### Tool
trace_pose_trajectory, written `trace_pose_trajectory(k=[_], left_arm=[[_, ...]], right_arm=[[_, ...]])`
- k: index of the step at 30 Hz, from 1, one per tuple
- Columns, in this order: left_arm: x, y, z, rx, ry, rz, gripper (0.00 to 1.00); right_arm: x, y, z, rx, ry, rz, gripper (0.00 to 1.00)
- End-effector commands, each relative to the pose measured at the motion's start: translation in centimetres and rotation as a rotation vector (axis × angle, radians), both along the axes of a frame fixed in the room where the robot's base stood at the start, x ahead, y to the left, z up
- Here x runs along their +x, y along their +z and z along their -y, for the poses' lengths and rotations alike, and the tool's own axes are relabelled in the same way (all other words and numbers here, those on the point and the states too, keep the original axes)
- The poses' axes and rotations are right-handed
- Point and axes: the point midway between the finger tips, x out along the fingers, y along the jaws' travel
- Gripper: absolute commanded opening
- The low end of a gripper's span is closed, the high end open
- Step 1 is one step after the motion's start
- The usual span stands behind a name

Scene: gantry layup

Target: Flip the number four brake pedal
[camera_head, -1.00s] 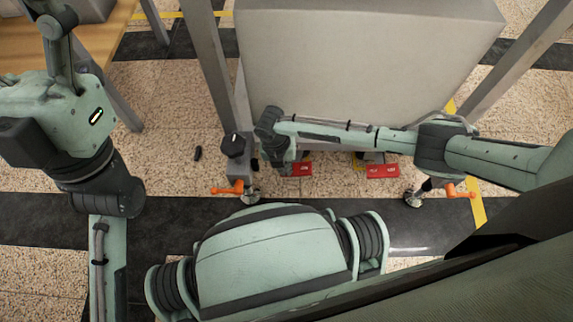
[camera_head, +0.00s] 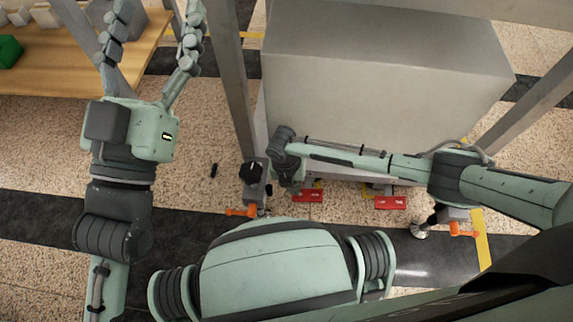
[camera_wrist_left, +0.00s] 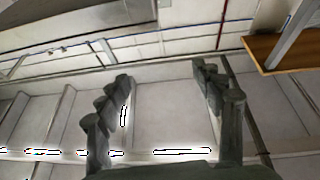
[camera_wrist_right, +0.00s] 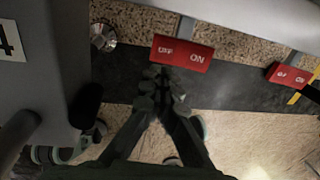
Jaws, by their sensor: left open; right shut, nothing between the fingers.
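A red brake pedal (camera_wrist_right: 182,53) marked OFF and ON is near the top middle of the right wrist view, with a number 4 label (camera_wrist_right: 12,42) on the grey body at left. It appears to be the left red pedal (camera_head: 308,195) in the head view. My right gripper (camera_wrist_right: 164,78) is shut and empty, its tips at the pedal's lower edge; contact cannot be told. My left gripper (camera_head: 158,10) is open and empty, up at the left, far from the pedals.
A second red pedal (camera_head: 390,202) lies to the right. Casters with orange levers (camera_head: 240,212) stand below the large grey box (camera_head: 385,90). A wooden table (camera_head: 60,75) with a green object (camera_head: 9,50) is at upper left. Metal posts (camera_head: 232,80) flank the box.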

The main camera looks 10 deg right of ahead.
Motion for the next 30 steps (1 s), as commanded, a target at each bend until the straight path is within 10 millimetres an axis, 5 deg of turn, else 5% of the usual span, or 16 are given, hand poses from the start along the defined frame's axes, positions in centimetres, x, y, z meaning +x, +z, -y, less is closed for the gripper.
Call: trace_pose_trajectory(k=[1, 6, 15, 30], left_arm=[[0.1, -0.3, 0.2, 0.018, -0.005, -0.052, 0.67], [1.6, -4.5, -0.7, 0.111, 0.024, -0.231, 0.67], [2.2, -9.3, -2.6, 0.212, 0.064, -0.438, 0.67], [2.3, -10.3, -3.0, 0.229, 0.073, -0.476, 0.67]], right_arm=[[0.3, 1.9, -0.4, 0.004, 0.003, 0.006, 0.0], [0.5, 4.6, -0.9, 0.004, 0.001, 0.005, 0.0], [0.7, 7.8, -1.6, 0.003, -0.002, 0.004, 0.0], [0.7, 8.4, -1.7, 0.002, -0.001, 0.004, 0.0]])
